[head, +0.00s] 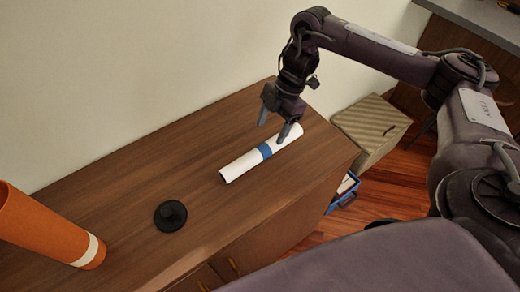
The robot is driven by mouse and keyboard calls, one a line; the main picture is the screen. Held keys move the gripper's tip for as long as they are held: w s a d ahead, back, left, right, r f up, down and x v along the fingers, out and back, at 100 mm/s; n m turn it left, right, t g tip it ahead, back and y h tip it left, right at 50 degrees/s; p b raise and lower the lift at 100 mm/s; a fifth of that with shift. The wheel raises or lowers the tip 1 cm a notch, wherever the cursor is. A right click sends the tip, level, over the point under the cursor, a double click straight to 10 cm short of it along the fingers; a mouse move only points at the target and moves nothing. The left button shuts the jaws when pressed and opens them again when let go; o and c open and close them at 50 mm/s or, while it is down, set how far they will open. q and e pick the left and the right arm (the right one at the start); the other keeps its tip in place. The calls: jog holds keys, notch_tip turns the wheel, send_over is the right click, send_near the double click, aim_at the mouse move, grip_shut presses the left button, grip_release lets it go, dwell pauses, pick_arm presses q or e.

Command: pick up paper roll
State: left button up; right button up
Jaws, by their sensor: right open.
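The paper roll (242,166) is a white tube with a blue band around its middle. It lies on its side on top of the brown wooden cabinet (140,179), slanting from lower left to upper right. My right gripper (273,130) is open and empty, pointing down at the roll's upper right part. One finger overlaps the roll in the picture; I cannot tell whether it touches. My left gripper is not in view.
A black round object with a knob (171,215) sits left of the roll. A large orange cylinder with a white band (45,228) is at the left edge. A beige box (370,127) and a blue bin (343,192) stand right of the cabinet. The wall is behind.

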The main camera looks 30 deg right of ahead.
aim_at(264, 147)
jog(key=shift+s+f, duration=0.1)
jog(key=shift+f, duration=0.25)
jog(key=shift+b+x, duration=0.35)
jog(key=shift+x, duration=0.5)
jog(key=shift+s+a+f, duration=0.2)
jog(key=shift+s+a, duration=0.05)
jog(key=shift+a, duration=0.05)
jog(key=p+x, duration=0.1)
jog(key=x, duration=0.2)
jog(key=shift+s+a+f, duration=0.15)
jog(key=shift+a+f, duration=0.05)
jog(key=shift+a, duration=0.05)
jog(key=shift+a+f, duration=0.15)
jog(key=shift+f, duration=0.3)
jog(key=c, duration=1.1)
